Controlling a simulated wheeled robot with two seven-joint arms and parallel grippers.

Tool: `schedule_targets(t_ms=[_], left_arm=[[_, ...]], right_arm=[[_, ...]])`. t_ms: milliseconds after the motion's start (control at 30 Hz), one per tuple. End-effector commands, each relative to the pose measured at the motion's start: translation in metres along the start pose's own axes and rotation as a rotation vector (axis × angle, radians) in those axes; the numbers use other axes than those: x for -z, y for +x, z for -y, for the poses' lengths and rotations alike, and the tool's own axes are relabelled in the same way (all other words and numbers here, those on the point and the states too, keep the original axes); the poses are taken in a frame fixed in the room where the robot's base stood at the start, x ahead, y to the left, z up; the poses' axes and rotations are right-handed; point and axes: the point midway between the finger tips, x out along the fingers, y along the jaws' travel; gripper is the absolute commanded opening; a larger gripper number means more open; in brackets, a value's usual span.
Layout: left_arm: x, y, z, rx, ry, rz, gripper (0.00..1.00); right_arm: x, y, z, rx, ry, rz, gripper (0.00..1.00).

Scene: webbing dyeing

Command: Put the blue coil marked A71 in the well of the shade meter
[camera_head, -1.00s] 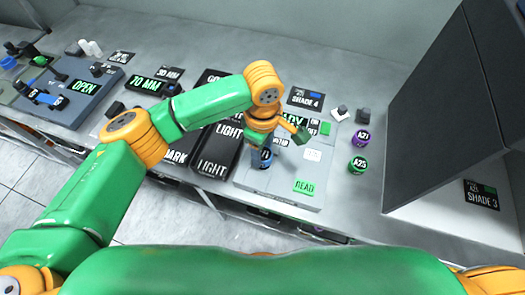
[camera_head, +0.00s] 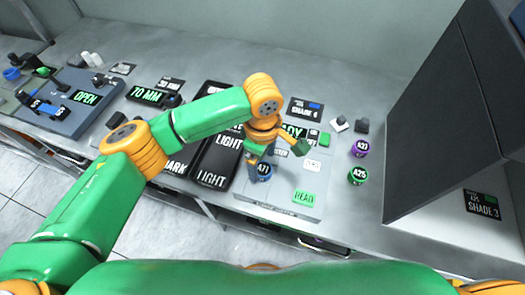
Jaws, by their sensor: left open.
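The blue coil with a white A71 label (camera_head: 264,171) sits upright at the left part of the grey shade meter (camera_head: 285,203), apparently in its well; the well's rim is mostly hidden. My left gripper (camera_head: 256,160) is open, pointing down right at the coil. The meter's green READ button (camera_head: 304,198) is uncovered. My right gripper is not in view.
A purple coil (camera_head: 360,149) and a green A25 coil (camera_head: 357,176) stand right of the meter. Black LIGHT and DARK trays (camera_head: 212,178) lie to its left. A large dark cabinet (camera_head: 440,130) fills the right side. A blue-grey OPEN device (camera_head: 68,112) stands far left.

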Motion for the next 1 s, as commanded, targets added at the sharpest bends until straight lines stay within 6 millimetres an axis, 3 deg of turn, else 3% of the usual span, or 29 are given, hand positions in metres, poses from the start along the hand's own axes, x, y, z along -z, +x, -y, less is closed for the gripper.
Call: schedule_targets(t_ms=[200,400,1000], left_arm=[[-0.001,-0.062,-0.001,-0.006,0.002,0.0,0.86],[0.0,-0.096,0.0,-0.003,0.002,0.0,0.86],[0.0,-0.101,0.0,0.0,0.001,0.0,0.86]], right_arm=[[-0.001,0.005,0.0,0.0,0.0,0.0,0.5],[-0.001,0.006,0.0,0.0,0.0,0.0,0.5],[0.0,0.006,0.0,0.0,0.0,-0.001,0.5]])
